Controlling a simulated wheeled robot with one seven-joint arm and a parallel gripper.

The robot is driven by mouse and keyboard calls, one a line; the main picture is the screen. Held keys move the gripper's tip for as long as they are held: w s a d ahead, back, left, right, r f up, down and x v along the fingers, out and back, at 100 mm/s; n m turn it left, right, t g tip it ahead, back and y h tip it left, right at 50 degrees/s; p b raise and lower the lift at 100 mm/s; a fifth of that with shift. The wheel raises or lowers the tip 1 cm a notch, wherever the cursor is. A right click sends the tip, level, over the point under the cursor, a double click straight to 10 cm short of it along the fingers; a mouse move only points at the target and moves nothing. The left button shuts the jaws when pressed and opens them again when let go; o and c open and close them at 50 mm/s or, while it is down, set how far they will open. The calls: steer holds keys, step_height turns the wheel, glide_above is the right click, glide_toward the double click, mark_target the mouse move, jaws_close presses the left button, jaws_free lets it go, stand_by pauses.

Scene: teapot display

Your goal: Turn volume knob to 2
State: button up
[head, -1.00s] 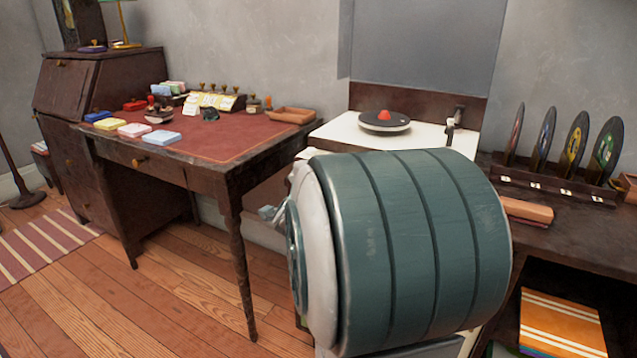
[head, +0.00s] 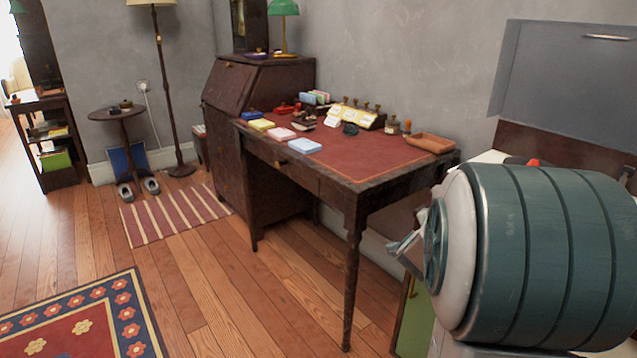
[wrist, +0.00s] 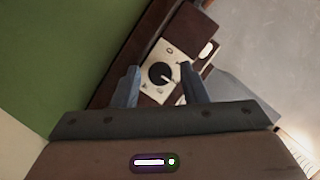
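A round black knob (wrist: 162,74) with a pale pointer mark sits on a small cream panel (wrist: 151,92) in the wrist view. The pointer faces the lower right; the markings around it are too small to read. My gripper (wrist: 159,78) is open, its two blue-grey fingers apart with the knob showing between them. The knob looks some way beyond the fingertips, and I see no contact. In the head view my gripper (head: 402,245) shows only partly beside the desk, at the left of my arm. The knob is not visible in the head view.
A dark wooden desk (head: 350,185) with a red top stands left of my arm. A cream unit (head: 490,157) with a raised grey lid (head: 570,75) is mostly hidden behind my arm. A striped rug (head: 175,213) and bare floor lie to the left.

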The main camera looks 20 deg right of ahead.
steer(key=s+a+r+n+g+y+p, duration=0.1)
steer(key=a+r+n+y+p, duration=0.3)
steer(key=a+p, duration=0.4)
steer(key=s+a+r+n+g+y+p, duration=0.1)
steer(key=a+r+n+y+p, duration=0.3)
steer(key=a, duration=0.8)
steer(key=s+a+r+n+y+p, duration=0.1)
steer(key=a+r+n+y+p, duration=0.3)
steer(key=a+n+p, duration=0.3)
steer(key=shift+s+a+r+g+y+p, duration=0.35)
steer(key=shift+a+p, duration=1.35)
steer(key=shift+p, duration=0.6)
steer(key=shift+r, duration=0.1)
